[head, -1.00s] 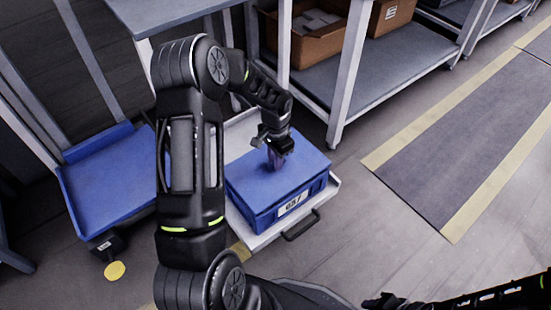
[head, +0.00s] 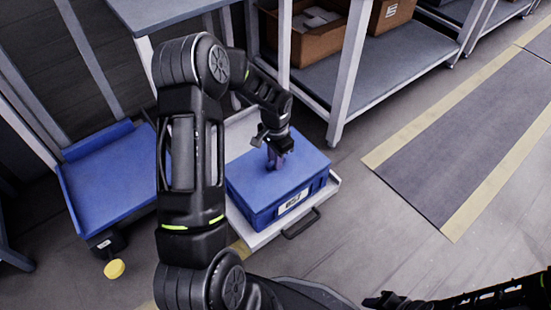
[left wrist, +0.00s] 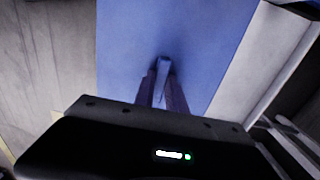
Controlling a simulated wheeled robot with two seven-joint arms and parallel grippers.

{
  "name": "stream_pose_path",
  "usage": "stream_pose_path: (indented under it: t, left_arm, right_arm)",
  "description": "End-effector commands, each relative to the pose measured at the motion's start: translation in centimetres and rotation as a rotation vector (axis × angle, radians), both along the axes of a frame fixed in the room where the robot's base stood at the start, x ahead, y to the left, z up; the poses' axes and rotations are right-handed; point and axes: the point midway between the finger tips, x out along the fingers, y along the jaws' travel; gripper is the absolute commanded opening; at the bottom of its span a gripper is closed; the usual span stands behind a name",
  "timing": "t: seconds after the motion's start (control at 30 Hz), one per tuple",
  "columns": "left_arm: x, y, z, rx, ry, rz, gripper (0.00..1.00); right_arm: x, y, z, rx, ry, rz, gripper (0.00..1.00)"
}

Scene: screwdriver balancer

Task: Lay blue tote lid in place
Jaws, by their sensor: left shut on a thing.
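The blue tote (head: 264,216) stands in the white drawer or tray, its white label facing front. The flat blue lid (head: 306,160) lies over the tote's top and appears seated, with no gap that I can see. My left gripper (head: 275,160) points down at the middle of the lid, its fingers shut on a small raised grip of the lid. In the left wrist view the two fingers (left wrist: 162,92) close around that narrow blue grip, with the lid (left wrist: 205,45) filling the middle. My right arm shows at the lower right, and its gripper (head: 385,300) is too dark to read.
The white tray (head: 258,240) has a black handle in front. A blue tilted bin or cart (head: 108,187) stands at the left, with a yellow disc (head: 114,269) by it. A shelf with cardboard boxes (head: 310,42) stands behind. The floor at the right is clear.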

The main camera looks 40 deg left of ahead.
Motion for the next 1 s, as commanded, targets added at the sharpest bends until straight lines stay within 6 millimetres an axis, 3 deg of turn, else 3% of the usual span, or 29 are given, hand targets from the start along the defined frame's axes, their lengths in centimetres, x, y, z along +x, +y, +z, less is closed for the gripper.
stream_pose_path:
  t: [1.0]
  left_arm:
    - [0.0, 0.0, -1.0, 0.0, -0.001, 0.0, 0.0]
  right_arm:
    - [0.0, 0.0, -0.6, 0.0, 0.0, 0.0, 0.36]
